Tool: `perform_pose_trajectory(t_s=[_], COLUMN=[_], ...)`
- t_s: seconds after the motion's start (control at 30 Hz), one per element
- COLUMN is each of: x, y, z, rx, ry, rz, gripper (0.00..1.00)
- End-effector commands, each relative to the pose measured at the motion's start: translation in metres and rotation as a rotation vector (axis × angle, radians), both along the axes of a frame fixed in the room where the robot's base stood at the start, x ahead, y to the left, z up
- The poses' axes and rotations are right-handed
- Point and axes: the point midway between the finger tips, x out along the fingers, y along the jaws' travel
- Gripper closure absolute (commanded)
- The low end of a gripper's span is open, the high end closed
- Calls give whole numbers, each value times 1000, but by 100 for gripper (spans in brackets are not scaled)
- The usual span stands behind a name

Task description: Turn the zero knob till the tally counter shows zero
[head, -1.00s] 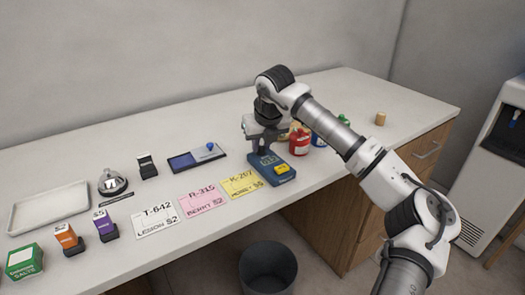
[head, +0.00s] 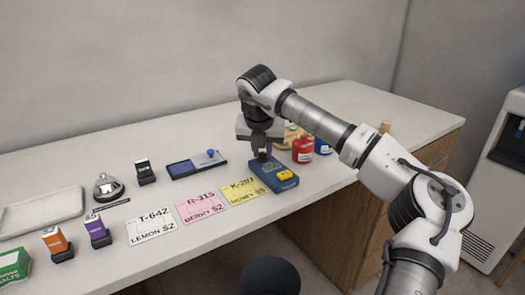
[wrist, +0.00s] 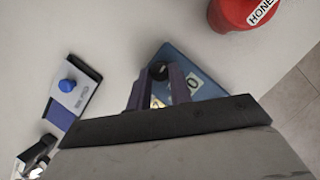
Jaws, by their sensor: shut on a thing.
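The tally counter (head: 272,177) is a blue box with a yellow button (head: 285,175), lying on the counter top beside the yellow card. My gripper (head: 263,157) points down at the counter's far end. In the wrist view its two fingers (wrist: 158,78) are shut on the dark round zero knob (wrist: 158,70), which sits on the blue body. Part of a white digit window with a 0 (wrist: 194,82) shows beside one finger. The rest of the display is hidden by the gripper, so I cannot read the full number.
A red jar (head: 303,150) and a blue jar (head: 322,147) stand close to the right of the tally counter. A blue and grey tray with a blue knob (head: 197,164) lies to the left. Yellow, pink and white cards lie along the front. A dark bin (head: 269,278) stands below.

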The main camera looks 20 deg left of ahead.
Motion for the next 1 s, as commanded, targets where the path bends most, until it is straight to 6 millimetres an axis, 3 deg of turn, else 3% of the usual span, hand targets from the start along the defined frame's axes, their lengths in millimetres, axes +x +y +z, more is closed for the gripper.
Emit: perform_pose_trajectory(t_s=[0.27, 0.3, 0.47, 0.8, 1.0], x=[0, 0, 0, -1, -12], y=[0, 0, 0, 0, -3], z=[0, 0, 0, 3, 30], rx=[-2, -2, -1, 0, -1], ry=[3, 3, 2, 0, -4], rz=[1, 1, 1, 1, -1], gripper=[100, 78, 58, 58, 58])
